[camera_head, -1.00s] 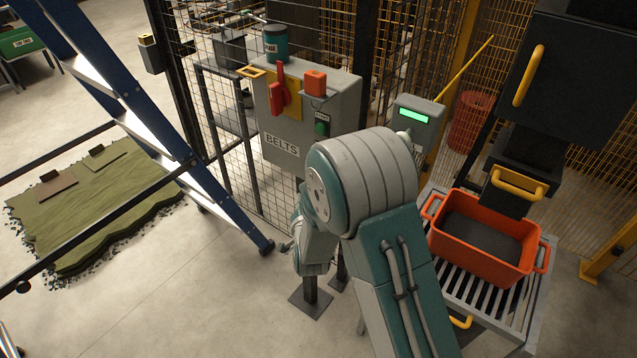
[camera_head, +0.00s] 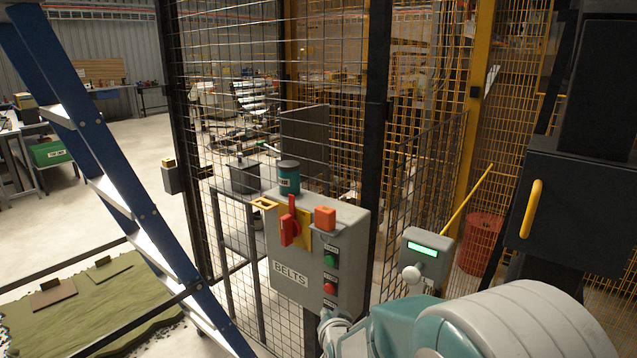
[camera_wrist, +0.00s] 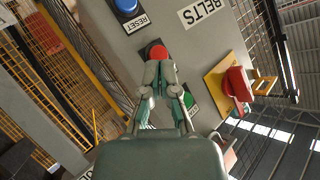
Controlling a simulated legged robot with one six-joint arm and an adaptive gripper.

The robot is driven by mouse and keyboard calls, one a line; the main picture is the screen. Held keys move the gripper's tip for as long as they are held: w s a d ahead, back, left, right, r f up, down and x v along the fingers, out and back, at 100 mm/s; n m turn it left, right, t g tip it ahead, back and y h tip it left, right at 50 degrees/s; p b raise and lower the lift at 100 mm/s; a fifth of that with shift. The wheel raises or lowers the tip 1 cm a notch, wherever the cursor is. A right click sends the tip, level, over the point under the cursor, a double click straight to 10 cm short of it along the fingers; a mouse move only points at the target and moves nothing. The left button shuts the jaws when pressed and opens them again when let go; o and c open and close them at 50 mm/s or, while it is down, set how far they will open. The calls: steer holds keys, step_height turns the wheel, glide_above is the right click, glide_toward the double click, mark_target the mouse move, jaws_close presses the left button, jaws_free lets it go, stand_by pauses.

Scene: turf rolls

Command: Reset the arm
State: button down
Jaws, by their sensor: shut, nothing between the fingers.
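The grey BELTS control box (camera_head: 345,232) stands in front of the mesh fence, with a red button (camera_head: 330,288), a green button (camera_head: 331,261) and a red rotary switch (camera_head: 289,229) on a yellow plate. In the wrist view, my gripper (camera_wrist: 158,68) is shut and empty, pointing at the box's face. Its fingertips lie just in front of the red button and overlap it; I cannot tell whether they touch. A blue button (camera_wrist: 127,6) marked RESET (camera_wrist: 131,24) shows beyond it. The green button is partly behind the fingers.
A blue ladder (camera_head: 105,150) is at left, a dark machine (camera_head: 575,210) at right.

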steer(key=s+d+r+n+g, duration=0.1)
steer(key=s+d+r+g, duration=0.1)
steer(key=s+d+r, duration=0.3)
steer(key=s+d+r+n+g, duration=0.1)
steer(key=s+d+r+g, duration=0.2)
steer(key=s, duration=0.5)
steer(key=s+d+r+n+g+h, duration=0.1)
steer(key=s+d, duration=0.1)
steer(key=s, duration=0.6)
steer(key=s+d+r+n+g+h, duration=0.1)
steer(key=s+d+r, duration=0.1)
steer(key=s, duration=0.7)
steer(key=shift+d+g, duration=0.3)
steer(key=shift+d, duration=0.35)
steer(key=shift+w, duration=0.15)
stand_by(2.9)
steer(key=w+a+f+m+t, duration=0.1)
steer(key=w+a+m+t, duration=0.1)
steer(key=w+a, duration=0.4)
steer(key=w+a+f+m+t+y, duration=0.1)
steer(key=w+a+t, duration=0.4)
steer(key=w, duration=0.8)
steer(key=w+a+f+m+t+y, duration=0.1)
steer(key=w+a+m+t, duration=0.1)
steer(key=w+a, duration=0.7)
steer(key=shift+w+a+f+m+t, duration=0.2)
steer(key=shift+w+m+t, duration=0.3)
steer(key=shift+t, duration=0.3)
